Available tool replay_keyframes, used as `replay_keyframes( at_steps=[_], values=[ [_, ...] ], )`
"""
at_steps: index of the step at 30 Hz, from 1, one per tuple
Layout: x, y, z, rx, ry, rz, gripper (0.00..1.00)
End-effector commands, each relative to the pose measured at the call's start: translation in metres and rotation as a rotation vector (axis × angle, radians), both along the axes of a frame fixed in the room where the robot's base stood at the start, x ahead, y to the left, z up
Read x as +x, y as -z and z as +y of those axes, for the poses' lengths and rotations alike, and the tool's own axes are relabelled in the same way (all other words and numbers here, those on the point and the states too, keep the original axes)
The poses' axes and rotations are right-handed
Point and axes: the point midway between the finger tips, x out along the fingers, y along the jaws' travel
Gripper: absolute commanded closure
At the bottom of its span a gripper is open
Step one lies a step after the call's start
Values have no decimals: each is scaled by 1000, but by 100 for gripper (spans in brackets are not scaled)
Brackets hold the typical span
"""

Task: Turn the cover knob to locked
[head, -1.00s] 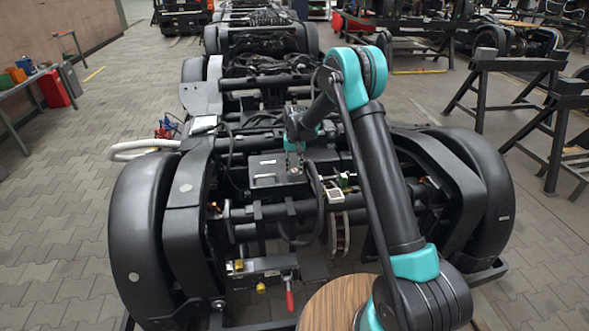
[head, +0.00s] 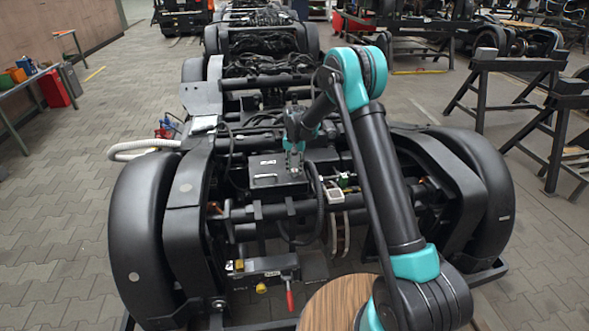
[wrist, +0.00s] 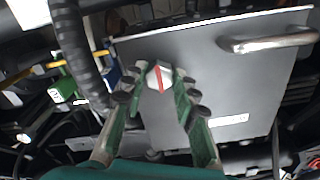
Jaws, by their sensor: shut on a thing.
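The cover knob (wrist: 159,77) is a small light-grey knob with a red line across its face, near the top left of the grey cover (wrist: 215,75) in the wrist view. The red line is near upright in that view, leaning slightly. My gripper (wrist: 158,84) is shut on the knob, one finger on each side. In the head view my gripper (head: 294,168) points down onto the top of the dark box whose cover (head: 268,180) bears the knob. The knob is hidden there by the fingers. No locked mark is readable.
A metal handle (wrist: 268,40) stands out from the cover. A thick black ribbed hose (wrist: 78,50) and a green connector (wrist: 62,88) lie close on the left. Bogie beams and cables surround the box. A red-handled lever (head: 290,298) is at the front.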

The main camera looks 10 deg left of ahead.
Motion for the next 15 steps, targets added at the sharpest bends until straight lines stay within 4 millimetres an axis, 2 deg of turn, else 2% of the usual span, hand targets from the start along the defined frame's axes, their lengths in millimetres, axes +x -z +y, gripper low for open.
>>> replay_keyframes(
  at_steps=[1,2,6,15],
  values=[
    [0,0,0,0,0,0,100],
    [0,0,0,0,0,0,68],
    [0,0,0,0,0,0,51],
    [0,-1,0,0,-1,0,51]
  ],
)
